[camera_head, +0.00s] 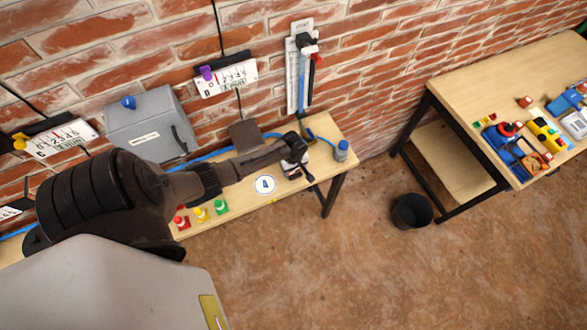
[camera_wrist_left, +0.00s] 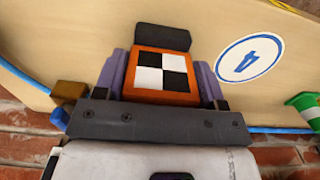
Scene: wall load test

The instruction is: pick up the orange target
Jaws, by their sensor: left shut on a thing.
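The orange target (camera_wrist_left: 160,93) is a small orange block with a black-and-white checkered face in the left wrist view. My left gripper (camera_wrist_left: 160,80) has its two purple-grey fingers on either side of it, shut on it. In the head view my left gripper (camera_head: 297,163) is over the right part of the narrow wall bench (camera_head: 240,197), and it mostly hides the target. Whether the target touches the bench cannot be told. My right gripper is in neither view.
A grey box (camera_head: 150,122) and gauges hang on the brick wall. A black bucket (camera_head: 411,211) stands on the floor.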

